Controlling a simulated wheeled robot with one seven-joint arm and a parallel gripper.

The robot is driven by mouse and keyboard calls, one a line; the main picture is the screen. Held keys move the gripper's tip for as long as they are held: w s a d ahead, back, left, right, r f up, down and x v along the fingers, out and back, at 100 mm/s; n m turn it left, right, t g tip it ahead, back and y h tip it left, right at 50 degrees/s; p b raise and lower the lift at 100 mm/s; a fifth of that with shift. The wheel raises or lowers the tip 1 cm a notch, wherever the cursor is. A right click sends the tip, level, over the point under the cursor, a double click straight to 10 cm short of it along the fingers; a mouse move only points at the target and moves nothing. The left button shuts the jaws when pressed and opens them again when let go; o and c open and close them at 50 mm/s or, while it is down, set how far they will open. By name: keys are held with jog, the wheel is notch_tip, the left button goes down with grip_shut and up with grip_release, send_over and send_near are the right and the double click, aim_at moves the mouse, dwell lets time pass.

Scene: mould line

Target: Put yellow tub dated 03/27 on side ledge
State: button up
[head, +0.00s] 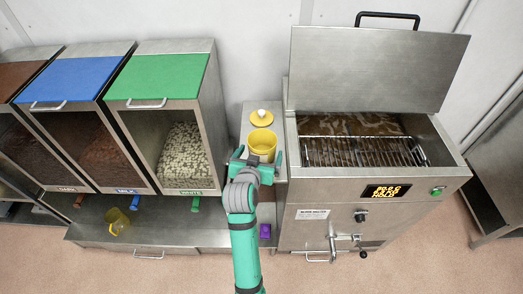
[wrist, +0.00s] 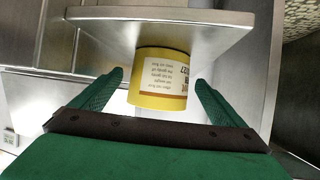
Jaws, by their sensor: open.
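A yellow tub (head: 262,146) stands upright and open-topped on the side ledge (head: 245,124), left of the steel melter. The wrist view is upside down and shows the tub (wrist: 158,98) with its base on the ledge (wrist: 190,35). Its white label has small print and bold characters ending in "027"; the full date is not readable. My gripper (head: 258,163) is open at the near side of the tub. In the wrist view my gripper (wrist: 159,80) has one fingertip on each side of the tub, with visible gaps. The inside of the tub is hidden.
A yellow knobbed lid (head: 262,118) lies behind the tub. The melter (head: 330,215) is close on the right, and the white-chip bin (head: 182,150) on the left. A yellow jug (head: 118,222) and a purple item (head: 265,231) are lower down.

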jog(key=v, duration=0.8)
jog(key=shift+s, duration=0.1)
jog(key=s+d+f+n+t+y, duration=0.1)
jog(key=s+f, duration=0.5)
jog(key=s, duration=0.2)
jog(key=s+f+n+y, duration=0.1)
jog(key=s+f+n, duration=0.1)
jog(key=s+f, duration=0.5)
jog(key=s+r+t, duration=0.1)
jog(key=s+r, duration=0.1)
jog(key=s, duration=0.9)
jog(key=s+d+r, duration=0.1)
jog(key=s+r, duration=0.1)
jog(key=s, duration=0.9)
jog(key=shift+s+r+m+t+y, duration=0.25)
jog(key=shift+m+t+y, duration=0.05)
jog(key=shift+t, duration=0.1)
jog(key=shift+d, duration=0.15)
